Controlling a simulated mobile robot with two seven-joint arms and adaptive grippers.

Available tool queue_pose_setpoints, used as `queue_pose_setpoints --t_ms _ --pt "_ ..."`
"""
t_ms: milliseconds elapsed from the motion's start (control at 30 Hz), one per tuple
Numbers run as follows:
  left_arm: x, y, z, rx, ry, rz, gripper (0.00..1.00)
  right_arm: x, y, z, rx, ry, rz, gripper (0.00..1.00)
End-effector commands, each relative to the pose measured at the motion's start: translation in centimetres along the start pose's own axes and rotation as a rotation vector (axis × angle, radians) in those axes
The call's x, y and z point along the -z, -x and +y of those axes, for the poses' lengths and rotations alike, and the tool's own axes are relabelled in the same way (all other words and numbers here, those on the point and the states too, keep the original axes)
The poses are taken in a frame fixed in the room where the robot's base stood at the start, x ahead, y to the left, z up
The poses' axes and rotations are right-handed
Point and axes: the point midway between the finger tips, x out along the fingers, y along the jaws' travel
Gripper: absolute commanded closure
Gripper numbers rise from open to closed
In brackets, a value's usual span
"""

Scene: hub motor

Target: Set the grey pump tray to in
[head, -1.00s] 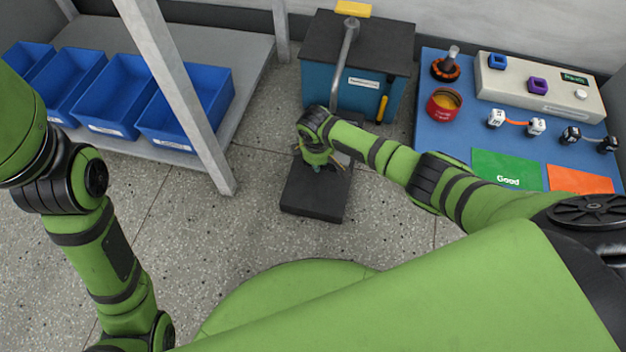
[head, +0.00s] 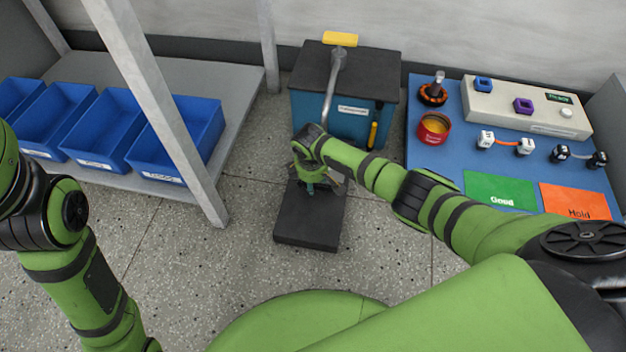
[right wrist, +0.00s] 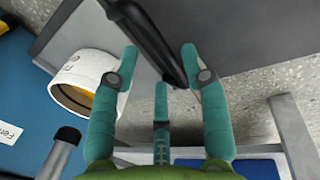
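The grey pump tray (head: 308,228) is a dark flat slab on the floor, sticking out in front of the blue tank (head: 358,122) with its dark lid. My right gripper (head: 312,186) points down over the tray's end nearer the tank and hides part of it. In the right wrist view my right gripper (right wrist: 160,55) is open, its teal fingers apart. A black curved bar (right wrist: 152,42) passes between the fingertips; I cannot tell whether they touch it. A grey flat surface (right wrist: 220,25) lies behind it. My left arm shows at the left, but its gripper is out of frame.
A white cylinder with yellow inside (right wrist: 85,85) is close beside one finger in the right wrist view. A grey pipe (head: 332,85) stands at the tank. A shelf post (head: 165,100) and blue bins (head: 180,140) are left. A blue work table (head: 450,165) is right.

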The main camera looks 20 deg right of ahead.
Motion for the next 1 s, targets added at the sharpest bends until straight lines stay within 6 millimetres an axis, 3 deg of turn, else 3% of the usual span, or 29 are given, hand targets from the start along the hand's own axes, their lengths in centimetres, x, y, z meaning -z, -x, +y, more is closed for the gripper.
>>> queue_pose_setpoints --t_ms 267,800,1000 --pt "-0.2 0.1 -0.1 0.001 0.000 -0.006 0.60 0.1 0.9 -0.1 0.003 0.000 0.002 0.54" --pt "-0.1 0.0 0.0 0.000 0.000 -0.003 0.60 0.1 10.4 0.1 -0.001 0.000 0.002 0.54" --pt "-0.1 0.0 0.0 0.000 0.000 -0.003 0.60 0.0 11.9 0.0 0.000 0.000 0.001 0.54"
